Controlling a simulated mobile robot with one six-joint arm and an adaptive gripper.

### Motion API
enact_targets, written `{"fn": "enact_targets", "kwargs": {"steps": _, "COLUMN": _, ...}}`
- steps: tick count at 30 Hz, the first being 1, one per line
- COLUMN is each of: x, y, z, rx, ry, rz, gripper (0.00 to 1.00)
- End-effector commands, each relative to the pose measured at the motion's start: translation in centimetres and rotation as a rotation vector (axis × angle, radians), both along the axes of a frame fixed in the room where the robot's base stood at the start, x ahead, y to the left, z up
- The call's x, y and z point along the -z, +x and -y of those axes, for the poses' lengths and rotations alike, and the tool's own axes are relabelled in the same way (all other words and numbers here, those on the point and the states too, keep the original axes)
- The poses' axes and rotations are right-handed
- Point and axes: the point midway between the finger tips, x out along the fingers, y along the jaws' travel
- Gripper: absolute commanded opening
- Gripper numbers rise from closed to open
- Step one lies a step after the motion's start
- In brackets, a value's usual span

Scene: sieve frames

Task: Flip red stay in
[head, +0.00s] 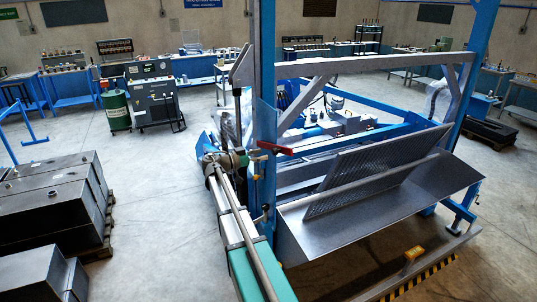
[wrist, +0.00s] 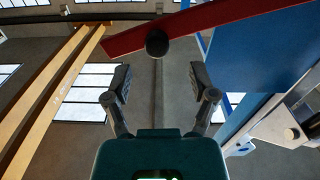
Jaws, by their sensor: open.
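The red stay (head: 276,148) is a short flat bar at the blue upright post (head: 264,185) of the sieve frame. In the head view it points roughly sideways. In the wrist view the red stay (wrist: 215,22) runs across the top, sloping up to the right, with a round black knob (wrist: 157,43) near its left part. My gripper (wrist: 160,84) is open and empty, its two fingers apart below the knob. The knob is in line with the gap between the fingers, beyond the tips. In the head view my gripper (head: 226,160) is left of the post, partly unclear.
A perforated sieve panel (head: 370,172) leans above a grey metal tray (head: 385,205) right of the post. A lower handle (head: 264,213) sits on the post. Dark metal boxes (head: 48,205) stand on a pallet at left. The floor between is clear.

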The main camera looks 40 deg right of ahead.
Motion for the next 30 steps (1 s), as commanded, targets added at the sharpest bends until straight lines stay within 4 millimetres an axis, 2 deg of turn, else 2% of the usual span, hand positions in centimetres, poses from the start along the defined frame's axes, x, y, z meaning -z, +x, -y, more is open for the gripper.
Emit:
{"fn": "enact_targets", "kwargs": {"steps": 3, "x": 0.0, "y": -0.4, "z": 1.8, "rx": 0.001, "ry": 0.000, "rz": 0.000, "gripper": 0.74}}
{"fn": "enact_targets", "kwargs": {"steps": 10, "x": 0.0, "y": -0.9, "z": 4.0, "rx": 0.000, "ry": 0.000, "rz": 0.000, "gripper": 0.74}}
{"fn": "enact_targets", "kwargs": {"steps": 24, "x": 0.0, "y": -1.1, "z": 4.7, "rx": -0.002, "ry": 0.000, "rz": 0.000, "gripper": 0.74}}
{"fn": "enact_targets", "kwargs": {"steps": 26, "x": 0.0, "y": -1.1, "z": 4.7, "rx": -0.002, "ry": 0.000, "rz": 0.000, "gripper": 0.64}}
{"fn": "enact_targets", "kwargs": {"steps": 30, "x": 0.0, "y": -1.1, "z": 4.7, "rx": -0.002, "ry": 0.000, "rz": 0.000, "gripper": 0.38}}
